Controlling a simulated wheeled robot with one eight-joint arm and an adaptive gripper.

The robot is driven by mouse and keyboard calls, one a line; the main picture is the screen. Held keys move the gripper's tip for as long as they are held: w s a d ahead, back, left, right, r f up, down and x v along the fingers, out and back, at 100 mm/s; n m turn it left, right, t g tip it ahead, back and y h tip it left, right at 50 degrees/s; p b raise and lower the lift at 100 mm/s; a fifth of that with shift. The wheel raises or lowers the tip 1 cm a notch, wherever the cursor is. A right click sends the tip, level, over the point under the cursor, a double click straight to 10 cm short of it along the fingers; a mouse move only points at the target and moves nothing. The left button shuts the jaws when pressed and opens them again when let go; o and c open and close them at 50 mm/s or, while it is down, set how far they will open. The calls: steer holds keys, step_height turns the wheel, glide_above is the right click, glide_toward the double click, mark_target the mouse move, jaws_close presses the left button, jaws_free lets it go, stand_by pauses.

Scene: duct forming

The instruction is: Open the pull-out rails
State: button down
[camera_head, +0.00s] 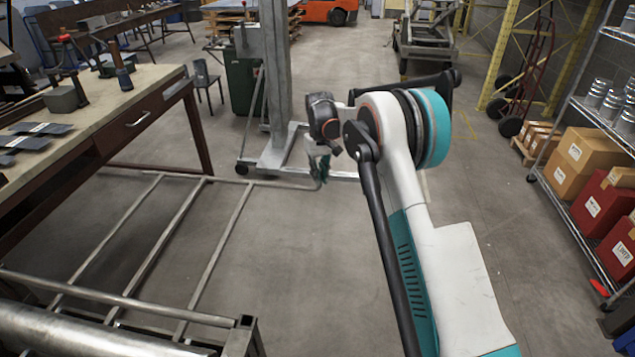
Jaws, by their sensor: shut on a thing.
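The pull-out rails (164,236) are a low grey metal frame with several long bars, reaching over the floor from a machine at the lower left. A cross bar (233,181) joins their far ends and runs right to my gripper. My gripper (320,173) points down at the right end of this cross bar and is shut on it. The fingers are small and dark here, so the exact grip is hard to see. My arm comes in from the lower right.
The machine (105,335) with a roller fills the lower left corner. A workbench (110,100) with a drawer stands at the left. A wheeled metal stand (279,75) is just behind my gripper. Shelves with boxes (580,155) line the right. The floor between the rails and my arm is clear.

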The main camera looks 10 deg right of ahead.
steer(key=shift+w+d+r, duration=0.1)
steer(key=shift+w, duration=0.25)
steer(key=c, duration=1.6)
jaws_free()
steer(key=shift+o, duration=0.2)
steer(key=shift+w+d, duration=0.1)
steer(key=shift+d, duration=0.1)
steer(key=shift+a, duration=0.2)
step_height(320, 180, up, 12)
